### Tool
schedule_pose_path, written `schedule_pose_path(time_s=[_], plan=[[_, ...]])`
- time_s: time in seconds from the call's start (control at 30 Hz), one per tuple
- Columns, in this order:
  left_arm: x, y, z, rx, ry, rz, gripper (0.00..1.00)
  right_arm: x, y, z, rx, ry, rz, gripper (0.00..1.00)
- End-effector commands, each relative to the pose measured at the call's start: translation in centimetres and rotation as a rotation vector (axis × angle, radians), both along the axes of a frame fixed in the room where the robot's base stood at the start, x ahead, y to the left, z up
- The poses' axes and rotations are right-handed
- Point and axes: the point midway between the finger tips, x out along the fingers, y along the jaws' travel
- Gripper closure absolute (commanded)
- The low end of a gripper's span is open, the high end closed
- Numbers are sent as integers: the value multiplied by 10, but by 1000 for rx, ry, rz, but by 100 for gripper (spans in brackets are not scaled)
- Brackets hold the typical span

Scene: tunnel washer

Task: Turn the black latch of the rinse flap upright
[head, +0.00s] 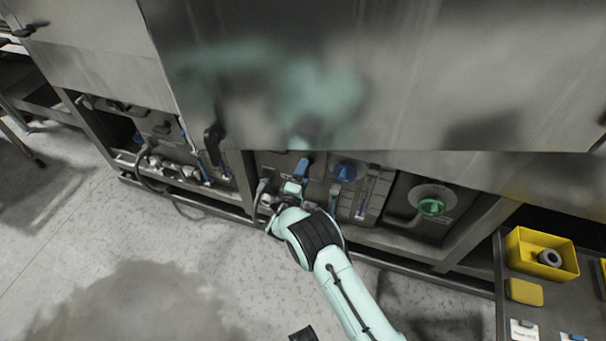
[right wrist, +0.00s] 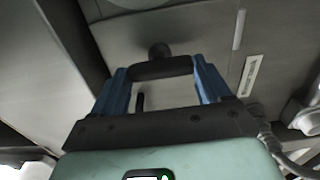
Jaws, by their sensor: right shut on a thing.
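My right gripper (head: 301,170) reaches up to the low bay under the big steel housing. In the right wrist view its two blue fingers (right wrist: 162,80) are shut on a black latch (right wrist: 160,68). The latch lies crosswise between the fingertips, beneath a round dark pivot (right wrist: 158,50) on a grey panel (right wrist: 195,35). In the head view the gripper and the housing edge hide this latch. I cannot tell its tilt relative to upright. My left gripper is not in view.
A blue knob (head: 344,172) is close to the right of my gripper, and a green knob (head: 431,207) farther right. Another black handle (head: 214,136) hangs at the left. A yellow bin (head: 541,255) stands on a dark table at the right. The floor at left is clear.

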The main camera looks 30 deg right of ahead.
Motion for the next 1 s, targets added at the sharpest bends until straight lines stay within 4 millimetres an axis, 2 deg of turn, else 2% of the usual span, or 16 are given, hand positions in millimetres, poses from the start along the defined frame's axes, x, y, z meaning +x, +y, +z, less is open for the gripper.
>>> schedule_pose_path(time_s=[0.07, 0.1, 0.17, 0.43, 0.57, 0.67, 1.0], plan=[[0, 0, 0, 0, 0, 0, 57, -2, -2, -2, -2, 6, -5, 54], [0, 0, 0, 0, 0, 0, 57, -2, -2, -2, -2, 6, -5, 17], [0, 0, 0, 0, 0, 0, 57, -2, -2, -2, -2, 6, -5, 0], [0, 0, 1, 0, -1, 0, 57, -2, 1, 0, -1, 2, -1, 0], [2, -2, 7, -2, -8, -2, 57, -9, 11, 0, 0, 3, 0, 0], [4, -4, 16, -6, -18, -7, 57, -22, 26, 2, -1, 4, 3, 0], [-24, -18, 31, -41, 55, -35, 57, -70, 81, 1, -2, 5, 0, 0]])
